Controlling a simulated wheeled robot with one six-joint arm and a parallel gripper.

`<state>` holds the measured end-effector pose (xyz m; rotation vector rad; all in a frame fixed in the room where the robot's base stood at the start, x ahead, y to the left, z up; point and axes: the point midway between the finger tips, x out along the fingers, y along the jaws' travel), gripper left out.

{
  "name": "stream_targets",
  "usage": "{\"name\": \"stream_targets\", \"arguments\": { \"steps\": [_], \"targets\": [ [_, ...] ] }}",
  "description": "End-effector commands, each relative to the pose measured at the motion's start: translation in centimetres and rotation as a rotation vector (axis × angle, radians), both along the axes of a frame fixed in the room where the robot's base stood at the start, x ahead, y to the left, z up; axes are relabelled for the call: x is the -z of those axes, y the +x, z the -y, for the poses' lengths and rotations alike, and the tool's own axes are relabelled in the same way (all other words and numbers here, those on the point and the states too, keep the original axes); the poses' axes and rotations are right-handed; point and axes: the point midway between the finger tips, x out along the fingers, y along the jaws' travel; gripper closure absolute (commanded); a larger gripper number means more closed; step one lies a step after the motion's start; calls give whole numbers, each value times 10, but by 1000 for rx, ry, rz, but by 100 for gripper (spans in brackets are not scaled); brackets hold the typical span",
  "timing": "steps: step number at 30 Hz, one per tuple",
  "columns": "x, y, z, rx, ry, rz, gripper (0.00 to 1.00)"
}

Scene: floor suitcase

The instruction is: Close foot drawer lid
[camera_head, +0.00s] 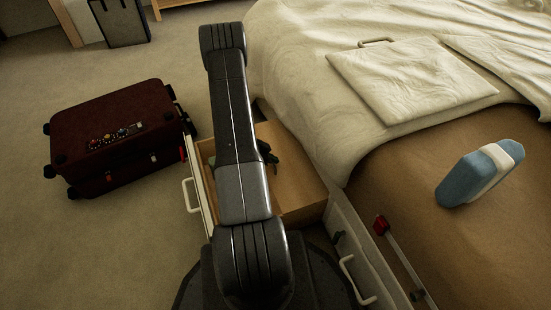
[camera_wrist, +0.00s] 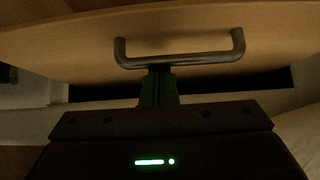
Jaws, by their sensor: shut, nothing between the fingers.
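In the head view an open drawer (camera_head: 203,196) sticks out from the bed's foot, with a white front and a pale handle (camera_head: 190,196). A tan wooden panel (camera_head: 295,185) shows within the drawer area, right of my arm. My gripper (camera_head: 268,152) is mostly hidden behind my arm, a dark shape over the drawer. In the wrist view a dark bar handle (camera_wrist: 180,58) sits on a wooden panel (camera_wrist: 70,45). My shut, empty fingers (camera_wrist: 158,75) point at the handle's lower bar; whether they touch it I cannot tell.
A dark red suitcase (camera_head: 110,135) lies on the carpet left of the drawer. The bed (camera_head: 300,60) has a padded panel with a handle (camera_head: 410,75). A blue and white object (camera_head: 480,170) lies on the brown surface at right. The carpet (camera_head: 110,260) at lower left is clear.

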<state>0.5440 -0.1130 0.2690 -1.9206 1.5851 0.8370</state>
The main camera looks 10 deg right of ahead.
Motion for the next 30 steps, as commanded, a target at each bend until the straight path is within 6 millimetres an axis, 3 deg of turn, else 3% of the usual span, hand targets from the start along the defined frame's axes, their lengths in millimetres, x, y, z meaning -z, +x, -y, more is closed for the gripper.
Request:
{"name": "stream_targets", "arguments": {
  "steps": [8, 13, 30],
  "targets": [
    [-1, -1, -3, -1, 0, -1, 100],
    [-2, -5, -25, -4, -1, -2, 100],
    [-1, -36, -182, -5, 1, -1, 100]
  ]
}}
